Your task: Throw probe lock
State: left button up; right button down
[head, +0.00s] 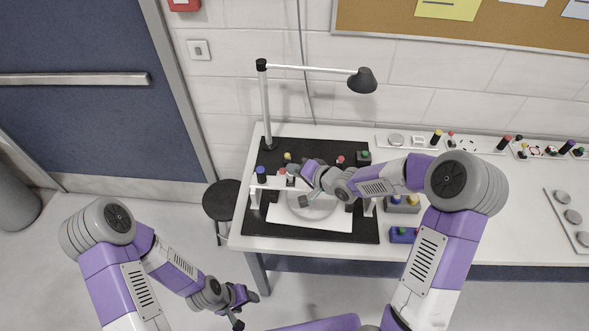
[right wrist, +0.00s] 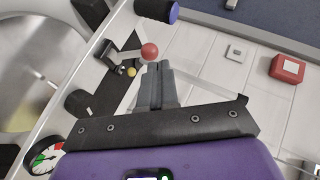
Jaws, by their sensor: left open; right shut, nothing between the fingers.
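The mirror fixture stands on a black base (head: 340,234) on the white table, with a round mirror disc (head: 310,208), also at the left of the right wrist view (right wrist: 28,60). A pale bar crosses above the disc. A small lever with a red ball (right wrist: 149,50) sits by the bar; I cannot tell for sure that it is the probe lock. My right gripper (right wrist: 158,66) is shut and empty, its tips close to the red ball; contact is unclear. My left gripper (head: 240,308) is open and empty, low in front of the table, away from the fixture.
A blue-ended black knob (right wrist: 157,10), a yellow ball (right wrist: 131,72) and a dial gauge (right wrist: 45,158) are near the right gripper. A lamp (head: 362,80) overhangs the fixture. Button boxes (head: 403,235) stand right of it. A stool (head: 220,200) is left of the table.

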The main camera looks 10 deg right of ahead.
jog(key=a+r+p+v, duration=0.1)
jog(key=p+v, duration=0.6)
jog(key=v, duration=0.7)
jog(key=shift+w+r, duration=0.15)
jog(key=shift+r, duration=0.2)
jog(key=shift+a, duration=0.1)
jog(key=s+a+f+g+h+b, duration=0.1)
jog(key=s+a+f+g+b, duration=0.15)
jog(key=f, duration=0.65)
jog(key=s+a+f+g+b, duration=0.1)
jog(key=s+a+f+b, duration=0.15)
jog(key=f, duration=0.65)
jog(key=s+a+f+n+g+h+b, duration=0.2)
jog(key=s+f+g, duration=0.4)
jog(key=s+f, duration=0.9)
jog(key=shift+a+n+b, duration=0.15)
jog(key=shift+n+b, duration=0.5)
jog(key=shift+n, duration=0.15)
